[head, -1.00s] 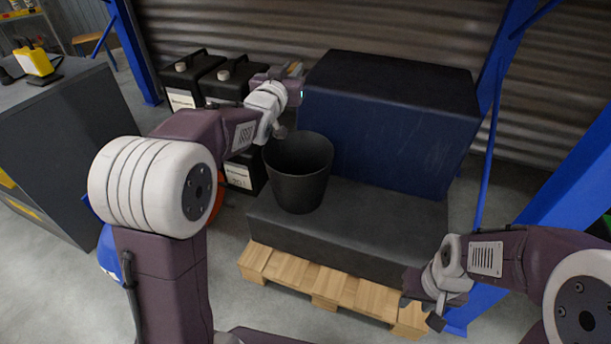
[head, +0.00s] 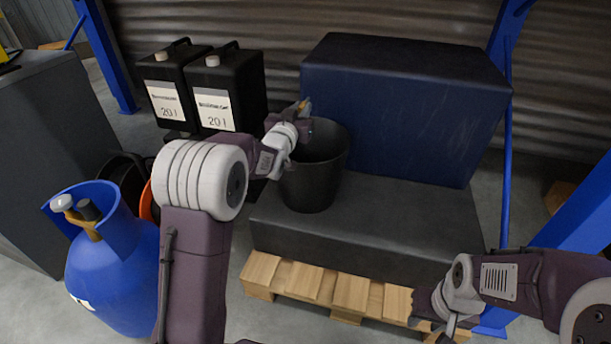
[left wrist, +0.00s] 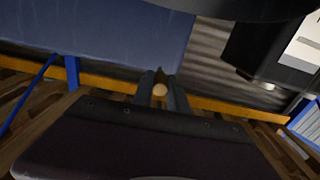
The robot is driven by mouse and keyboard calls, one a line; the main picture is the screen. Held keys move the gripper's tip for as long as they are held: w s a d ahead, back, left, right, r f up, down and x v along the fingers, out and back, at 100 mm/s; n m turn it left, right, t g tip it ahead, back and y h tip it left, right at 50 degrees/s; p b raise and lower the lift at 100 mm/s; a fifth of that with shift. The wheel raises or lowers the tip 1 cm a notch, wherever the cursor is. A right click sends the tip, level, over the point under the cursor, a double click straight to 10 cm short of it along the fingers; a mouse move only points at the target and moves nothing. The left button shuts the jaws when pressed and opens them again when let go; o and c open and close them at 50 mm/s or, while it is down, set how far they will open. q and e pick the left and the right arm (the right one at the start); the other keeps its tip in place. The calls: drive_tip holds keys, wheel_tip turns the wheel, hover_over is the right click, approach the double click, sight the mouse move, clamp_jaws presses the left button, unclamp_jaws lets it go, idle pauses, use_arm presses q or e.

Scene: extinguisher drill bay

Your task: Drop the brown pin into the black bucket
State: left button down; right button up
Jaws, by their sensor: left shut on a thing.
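The black bucket (head: 311,188) stands upright on the dark block, open at the top. My left gripper (head: 304,108) is at the bucket's upper left rim in the head view, seeming above its mouth; the exact height is hard to judge. It is shut on the brown pin (head: 305,104), of which only a small tan bit shows. In the left wrist view, the pin's round tan end (left wrist: 159,90) sits between the fingers (left wrist: 161,98). My right gripper (head: 438,318) is low at the right, in front of the pallet; its fingers look apart and empty.
A navy box (head: 400,105) stands behind the bucket. The dark block (head: 400,220) rests on a wooden pallet (head: 310,285). Two black jerrycans (head: 228,90) stand left of the bucket. A blue gas cylinder (head: 115,265) is at the lower left. Blue posts (head: 105,60) flank the bay.

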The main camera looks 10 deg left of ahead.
use_arm(q)
wheel_tip(320, 180, down, 5)
drive_tip(key=b, duration=0.3)
drive_tip(key=c, duration=1.2)
unclamp_jaws()
drive_tip(key=shift+c, duration=0.2)
